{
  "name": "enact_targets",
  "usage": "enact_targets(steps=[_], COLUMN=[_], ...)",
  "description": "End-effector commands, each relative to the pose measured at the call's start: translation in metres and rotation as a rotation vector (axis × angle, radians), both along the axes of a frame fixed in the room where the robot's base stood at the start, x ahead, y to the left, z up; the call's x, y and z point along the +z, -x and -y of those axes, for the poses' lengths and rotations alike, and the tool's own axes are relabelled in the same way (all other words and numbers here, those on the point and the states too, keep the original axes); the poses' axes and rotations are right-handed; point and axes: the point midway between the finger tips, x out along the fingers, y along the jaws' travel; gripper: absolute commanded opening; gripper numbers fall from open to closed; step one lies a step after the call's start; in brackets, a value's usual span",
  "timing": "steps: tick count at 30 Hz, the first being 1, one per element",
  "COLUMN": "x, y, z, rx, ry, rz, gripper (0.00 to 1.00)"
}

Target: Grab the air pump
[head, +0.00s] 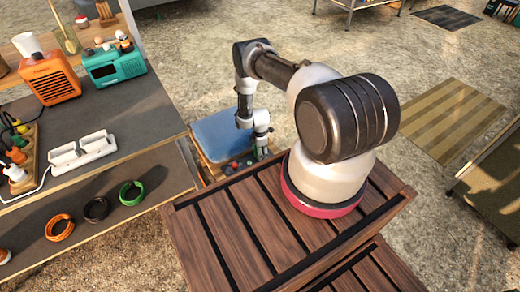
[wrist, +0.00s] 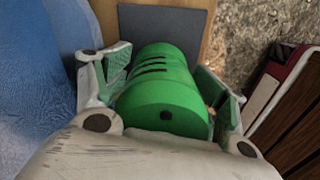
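In the wrist view a green cylinder (wrist: 165,95) with black slots and a dark hole in its near end lies between my gripper's fingers. It looks like the air pump, though I cannot be sure. My gripper (wrist: 162,70) has its fingers spread, one on each side of the cylinder. I see no clear grip on it, and the finger contact is partly hidden. In the head view my gripper (head: 261,152) reaches down beside a blue-topped wooden stand (head: 222,134). The cylinder is too small to make out there.
A dark panel (wrist: 165,28) stands behind the cylinder, and a blue surface (wrist: 35,70) is to its left. On the shelf at left are an orange heater (head: 50,79), a teal device (head: 114,63), white sockets (head: 82,151) and coiled straps (head: 96,209). Open ground lies behind.

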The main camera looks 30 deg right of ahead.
Motion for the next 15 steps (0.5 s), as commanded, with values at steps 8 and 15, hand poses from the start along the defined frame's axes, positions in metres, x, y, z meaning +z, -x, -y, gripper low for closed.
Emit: enact_targets(steps=[8, 15], x=[0.0002, 0.0056], y=[-0.0003, -0.0011], z=[0.0, 0.0], rx=[0.0, 0.0], ry=[0.0, 0.0], rz=[0.001, 0.002], gripper=[0.29, 0.28])
